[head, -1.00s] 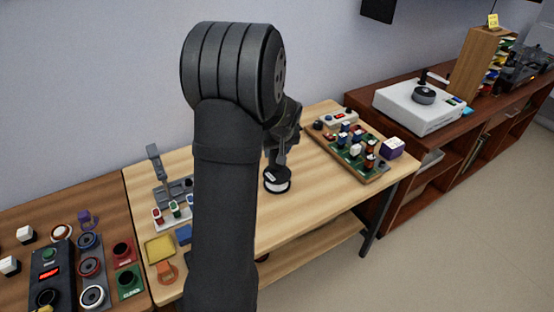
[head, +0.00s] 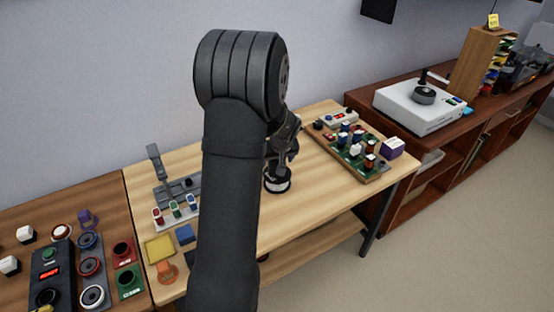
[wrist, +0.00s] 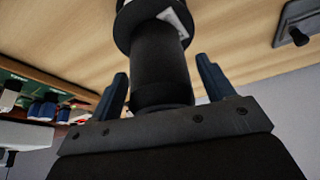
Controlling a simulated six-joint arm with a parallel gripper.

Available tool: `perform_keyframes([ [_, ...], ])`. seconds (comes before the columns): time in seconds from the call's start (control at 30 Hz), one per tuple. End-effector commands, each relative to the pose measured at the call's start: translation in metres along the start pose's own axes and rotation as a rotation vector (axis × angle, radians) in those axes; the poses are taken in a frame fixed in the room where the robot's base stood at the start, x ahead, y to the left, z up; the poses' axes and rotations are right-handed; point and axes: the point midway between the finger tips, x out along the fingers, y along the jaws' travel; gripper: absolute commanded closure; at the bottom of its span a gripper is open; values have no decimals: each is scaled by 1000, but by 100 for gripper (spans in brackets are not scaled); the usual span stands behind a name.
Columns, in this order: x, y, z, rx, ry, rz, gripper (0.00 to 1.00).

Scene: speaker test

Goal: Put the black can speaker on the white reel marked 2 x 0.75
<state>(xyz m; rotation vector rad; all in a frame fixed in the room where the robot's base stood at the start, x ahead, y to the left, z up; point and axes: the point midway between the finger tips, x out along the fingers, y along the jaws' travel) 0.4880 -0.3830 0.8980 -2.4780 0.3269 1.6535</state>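The black can speaker (wrist: 158,75) is a dark cylinder between the two fingers of my gripper (wrist: 162,66) in the wrist view. Narrow gaps show between the can and each finger, so my gripper looks open around it. The can's far end meets a black disc with a white label (wrist: 175,22), which looks like the reel. In the head view the reel (head: 277,187), black on top with a white band, stands on the light wooden table. My gripper (head: 279,166) is low over it, partly hidden by my arm, and a dark shape there joins the reel's top.
A grey stand (head: 180,195) is on the left. The tabletop right of the reel (head: 325,190) is clear.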

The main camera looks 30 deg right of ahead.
Motion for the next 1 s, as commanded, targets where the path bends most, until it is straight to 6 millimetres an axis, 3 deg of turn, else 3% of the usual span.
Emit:
perform_keyframes([
  [0.27, -10, 0, -2, 0, 2, 0, 26],
  [0.7, -92, 0, -2, 0, 3, 1, 26],
  [1.0, -121, 0, -1, 0, 0, 0, 26],
])
